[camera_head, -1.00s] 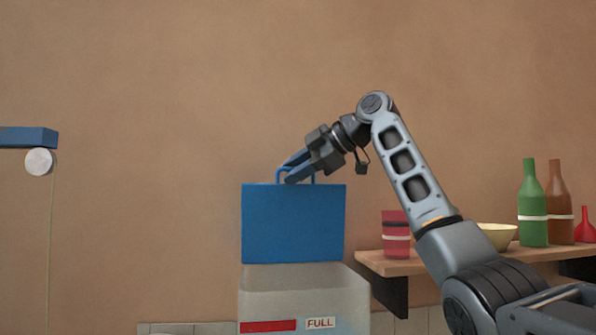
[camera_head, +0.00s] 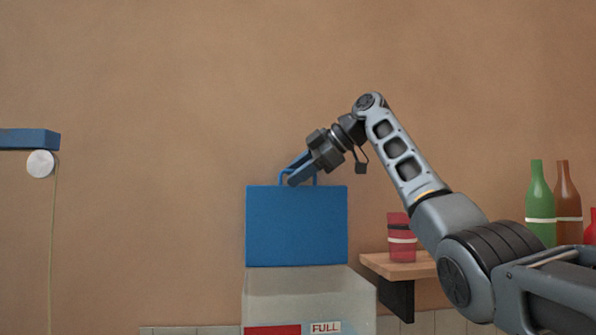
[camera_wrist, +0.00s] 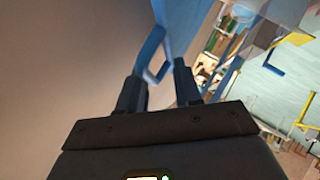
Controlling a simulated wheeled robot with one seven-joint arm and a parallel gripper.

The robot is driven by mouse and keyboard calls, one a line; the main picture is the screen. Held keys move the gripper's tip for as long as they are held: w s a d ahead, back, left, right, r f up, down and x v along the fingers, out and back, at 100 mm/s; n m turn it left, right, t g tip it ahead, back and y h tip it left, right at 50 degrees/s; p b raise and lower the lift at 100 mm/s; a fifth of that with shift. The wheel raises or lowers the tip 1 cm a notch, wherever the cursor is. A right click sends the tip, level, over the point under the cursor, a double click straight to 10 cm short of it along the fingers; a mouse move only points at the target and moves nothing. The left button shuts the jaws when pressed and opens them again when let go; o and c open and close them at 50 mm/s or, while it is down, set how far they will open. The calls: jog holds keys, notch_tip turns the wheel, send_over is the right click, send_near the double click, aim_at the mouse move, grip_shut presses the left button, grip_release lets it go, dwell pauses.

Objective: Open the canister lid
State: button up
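The blue canister lid (camera_head: 297,226) stands upright above the pale canister (camera_head: 300,290), its broad face toward the body camera. Its loop handle (camera_head: 315,176) is at the lid's top edge. My gripper (camera_head: 296,172) reaches the handle from the upper right. In the wrist view, the two dark fingers (camera_wrist: 160,78) of my gripper stand apart. The blue handle (camera_wrist: 154,58) rises between them, close to the left finger, and does not fill the gap. The canister's front carries a red band and a "FULL" label; its inside is hidden.
A wooden shelf (camera_head: 400,266) at the right holds a red cup (camera_head: 401,238), a green bottle (camera_head: 540,205) and a brown bottle (camera_head: 568,205). A blue beam (camera_head: 28,139) with a white roller (camera_head: 40,163) and a hanging cord is at the far left.

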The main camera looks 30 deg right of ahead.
jog(key=shift+w, duration=0.1)
dwell(0.6)
jog(key=b+v, duration=0.1)
jog(key=v, duration=0.6)
jog(key=shift+s+d+b, duration=0.25)
jog(key=shift+b, duration=0.15)
